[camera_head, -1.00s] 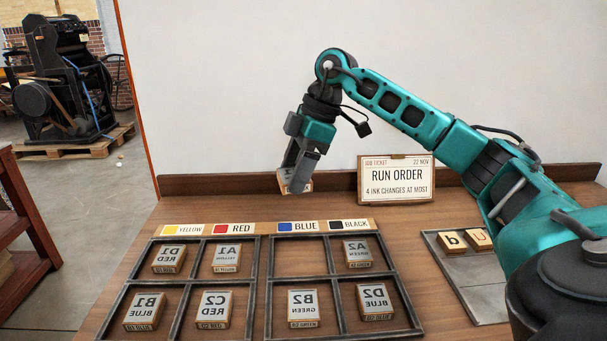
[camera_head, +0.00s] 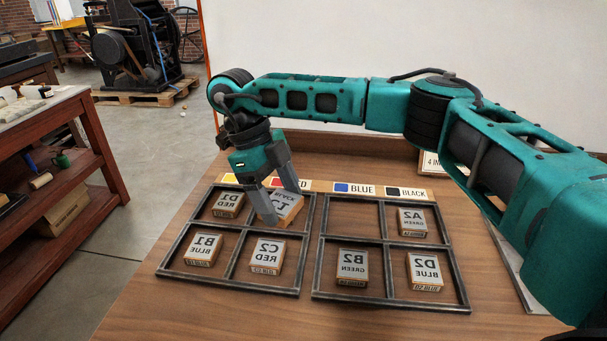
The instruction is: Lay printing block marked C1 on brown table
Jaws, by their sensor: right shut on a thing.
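My right gripper (camera_head: 280,200) is shut on a printing block (camera_head: 287,211) with a pale face and wooden sides. Its mirrored, tilted lettering seems to read C1, with a second line that looks like BLACK. The block is tilted and appears above the upper right compartment of the left frame (camera_head: 228,284); the gap below it cannot be judged. The A1 block seen there earlier is hidden. The brown table (camera_head: 225,318) has bare wood in front of the frames and left of them. My left gripper is not in view.
Blocks D1 (camera_head: 228,204), B1 (camera_head: 204,248) and C2 (camera_head: 267,256) lie in the left frame. A2 (camera_head: 412,222), B2 (camera_head: 352,266) and D2 (camera_head: 424,270) lie in the right frame (camera_head: 390,303), whose upper left compartment is empty. A red-brown workbench (camera_head: 95,150) stands at left.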

